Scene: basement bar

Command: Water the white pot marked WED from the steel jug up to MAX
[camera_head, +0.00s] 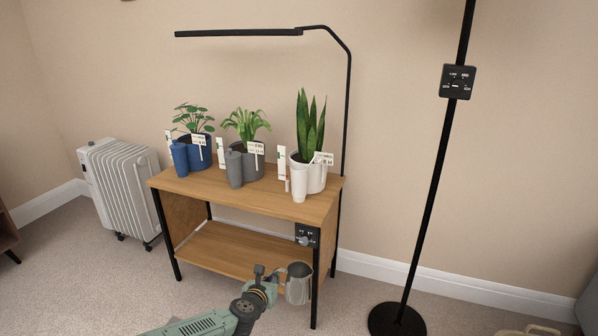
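The white pot (317,180) stands at the right end of the wooden table top and holds a tall snake plant (309,126). A small label (323,158) is on it; its writing is too small to read. A white cylinder (299,185) stands in front and hides part of the pot. The pot's water level cannot be made out. The steel jug (298,284) is upright in front of the table's lower right, below the top. My gripper (273,284) is at the jug's left side and appears closed on it. Its fingertips are small and partly hidden.
A blue pot (205,153) and a grey pot (256,168) stand left of the white one, each with a cylinder in front. A lamp arm (240,33) overhangs the table (222,195). A black floor-lamp pole (432,190) stands right; a radiator (122,188) left.

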